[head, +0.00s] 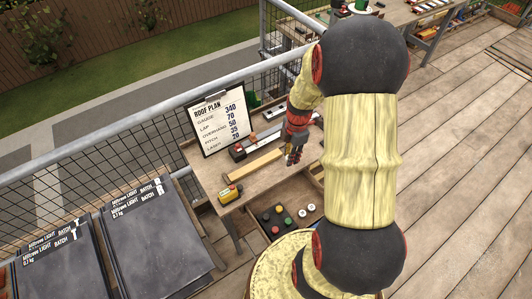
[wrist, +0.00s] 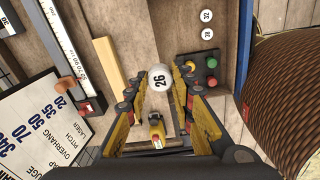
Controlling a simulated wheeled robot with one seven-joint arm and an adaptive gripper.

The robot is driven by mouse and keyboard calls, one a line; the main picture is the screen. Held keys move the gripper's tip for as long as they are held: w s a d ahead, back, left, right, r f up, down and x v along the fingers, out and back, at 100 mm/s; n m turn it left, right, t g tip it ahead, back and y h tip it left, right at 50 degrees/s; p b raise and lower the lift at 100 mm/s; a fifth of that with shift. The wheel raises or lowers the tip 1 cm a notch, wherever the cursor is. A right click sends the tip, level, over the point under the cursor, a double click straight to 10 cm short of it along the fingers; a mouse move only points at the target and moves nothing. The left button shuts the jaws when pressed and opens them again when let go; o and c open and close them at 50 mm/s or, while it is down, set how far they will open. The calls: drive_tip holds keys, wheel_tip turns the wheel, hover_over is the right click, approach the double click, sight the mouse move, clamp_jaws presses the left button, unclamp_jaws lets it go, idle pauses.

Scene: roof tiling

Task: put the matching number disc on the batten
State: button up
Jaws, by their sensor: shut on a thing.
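My gripper (wrist: 160,85) is shut on a white disc marked 26 (wrist: 160,78), held between its fingertips. In the head view my gripper (head: 294,155) hangs above the workbench, and the held disc cannot be made out. The batten, a pale wooden strip (head: 253,165), lies on the bench; it also shows in the wrist view (wrist: 108,65), left of the held disc and apart from it. Two white number discs (wrist: 206,15) lie in the wooden tray (wrist: 245,40). The roof plan board (head: 222,120) lists gauge, lap, overhang, pitch and laser with numbers.
Red and green pieces (wrist: 211,72) are in the tray beside the white discs. A yellow device (head: 232,192) sits at the bench's front left. A long level-like tool (wrist: 75,55) lies beyond the batten. Stacked dark panels (head: 155,240) stand left of the bench.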

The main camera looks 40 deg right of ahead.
drive_tip(key=w+d+f, duration=0.1)
drive_tip(key=w+f, duration=0.3)
drive_tip(key=w, duration=0.4)
drive_tip(key=b, duration=0.2)
hover_over(272, 155)
drive_tip(key=f, duration=0.5)
drive_tip(key=shift+s, duration=0.3)
drive_tip(key=shift+w+f, duration=0.3)
drive_tip(key=shift+f, duration=1.45)
drive_tip(key=shift+f, duration=0.2)
drive_tip(key=o, duration=0.8)
drive_tip(key=shift+r, duration=0.1)
